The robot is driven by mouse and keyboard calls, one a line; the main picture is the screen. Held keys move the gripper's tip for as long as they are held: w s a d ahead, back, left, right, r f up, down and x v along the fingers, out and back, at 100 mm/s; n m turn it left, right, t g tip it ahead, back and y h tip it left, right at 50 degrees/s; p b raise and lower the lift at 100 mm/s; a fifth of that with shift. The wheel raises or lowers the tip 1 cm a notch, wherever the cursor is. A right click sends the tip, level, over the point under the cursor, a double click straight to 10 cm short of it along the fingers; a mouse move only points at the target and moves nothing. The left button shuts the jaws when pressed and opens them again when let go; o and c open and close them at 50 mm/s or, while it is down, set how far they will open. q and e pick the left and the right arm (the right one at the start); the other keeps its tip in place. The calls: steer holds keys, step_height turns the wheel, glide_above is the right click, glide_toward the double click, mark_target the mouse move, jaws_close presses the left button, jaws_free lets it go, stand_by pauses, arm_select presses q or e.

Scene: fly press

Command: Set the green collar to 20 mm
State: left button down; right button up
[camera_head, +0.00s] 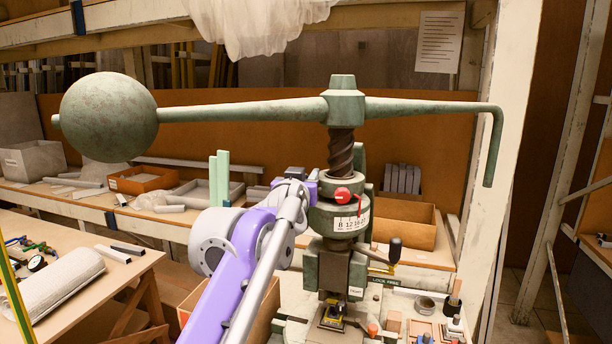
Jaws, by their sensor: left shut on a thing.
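The green fly press stands in the middle with its screw (341,150). The green collar (325,219) sits around the press below the screw. A white scale label (350,224) with small numbers is on its front, and a red knob (342,195) is above the label. A small red pointer (360,205) stands near the label's right end; the exact reading is too small to tell. My purple left arm reaches up from below, and my left gripper (313,184) is at the collar's left side, shut on it; its fingertips are mostly hidden. My right gripper is not in view.
The press's long arm carries a big ball weight (108,117) at left and a bent handle (492,145) at right. A black-knobbed crank (394,246) sticks out right of the press. Shelves with boxes stand behind; a side table (130,268) is at left.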

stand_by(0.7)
arm_select(q)
steer(key=shift+s+d+p, duration=0.65)
steer(key=shift+s, duration=0.15)
steer(key=shift+s+d, duration=0.15)
steer(key=shift+s, duration=0.05)
steer(key=c, duration=0.6)
jaws_free()
steer(key=shift+a, duration=0.35)
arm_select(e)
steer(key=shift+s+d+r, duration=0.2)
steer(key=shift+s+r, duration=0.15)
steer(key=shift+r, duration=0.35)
arm_select(q)
steer(key=shift+d, duration=0.15)
steer(key=shift+s, duration=0.1)
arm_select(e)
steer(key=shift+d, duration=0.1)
